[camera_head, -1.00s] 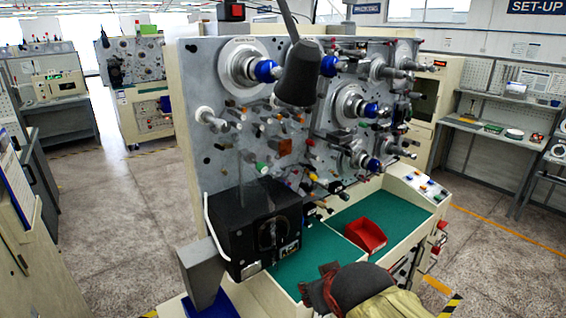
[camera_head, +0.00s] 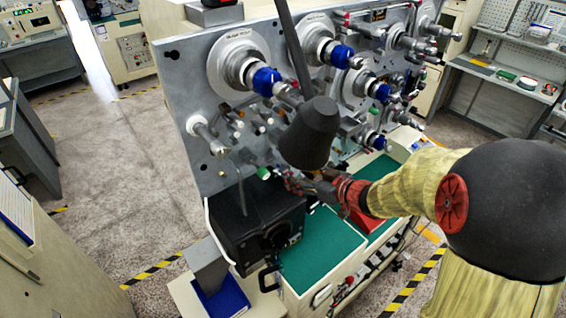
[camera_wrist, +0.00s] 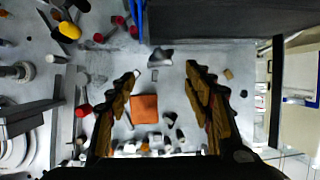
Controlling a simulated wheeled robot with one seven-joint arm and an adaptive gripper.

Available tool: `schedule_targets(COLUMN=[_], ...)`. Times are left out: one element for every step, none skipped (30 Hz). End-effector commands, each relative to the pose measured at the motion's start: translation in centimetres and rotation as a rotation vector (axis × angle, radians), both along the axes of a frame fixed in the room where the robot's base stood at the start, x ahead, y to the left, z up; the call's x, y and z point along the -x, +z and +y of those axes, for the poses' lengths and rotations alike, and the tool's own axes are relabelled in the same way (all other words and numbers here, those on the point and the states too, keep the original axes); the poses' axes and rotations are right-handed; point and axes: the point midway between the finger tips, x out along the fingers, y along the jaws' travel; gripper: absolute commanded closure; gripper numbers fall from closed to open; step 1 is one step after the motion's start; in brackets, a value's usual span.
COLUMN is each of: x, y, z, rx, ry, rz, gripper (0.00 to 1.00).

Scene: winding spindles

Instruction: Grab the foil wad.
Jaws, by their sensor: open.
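A small crumpled grey-silver piece (camera_wrist: 160,57), which looks like the foil wad, lies against the grey panel (camera_wrist: 230,120) in the wrist view. It is just beyond the fingertips, roughly between their lines, and appears apart from both. My gripper (camera_wrist: 162,74) is open, with nothing between its fingers. In the head view my gripper (camera_head: 300,182) is in front of the lower part of the winding panel, above the black box. I cannot make out the foil wad in the head view.
An orange square (camera_wrist: 145,109) and several small pegs show between and around my fingers. A black box (camera_head: 255,228) stands below the panel. Blue-capped spindles (camera_head: 266,82) stick out above. A dark lamp head (camera_head: 309,133) hangs close to my gripper. A red bin (camera_head: 362,222) is partly hidden.

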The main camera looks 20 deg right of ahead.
Motion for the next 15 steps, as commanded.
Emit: schedule_targets(x=[-0.4,-0.7,-1.1,-1.3,-1.6,-1.8,-2.1,-2.3,-2.7,-3.1,-3.4,-3.9,-4.3,-4.6,-5.0], y=[-0.4,-0.5,-0.6,-0.7,-0.9,-1.0,-1.1,-1.2,-1.5,-1.7,-1.9,-2.1,-2.2,-2.4,-2.6], z=[0.3,0.5,0.7,0.8,0.9,1.1,1.2,1.4,1.6,1.8,2.1,2.4,2.5,2.7,2.9], rx=[-0.001,-0.001,-0.001,0.0,0.001,0.001,0.001,0.001,0.001,0.001,0.001,0.001,0.001,0.002,0.002], ry=[0.003,0.004,0.003,0.002,0.003,0.003,0.002,0.002,0.002,0.002,0.002,0.002,0.001,0.002,0.002], rz=[0.001,0.002,0.001,0.0,0.0,0.0,0.001,0.001,0.002,0.002,0.002,0.002,0.001,0.0,0.0], gripper=[0.48,0.48,0.48,0.48,0.48,0.48,0.48,0.48,0.48,0.48,0.48,0.48,0.48,0.48,0.48])
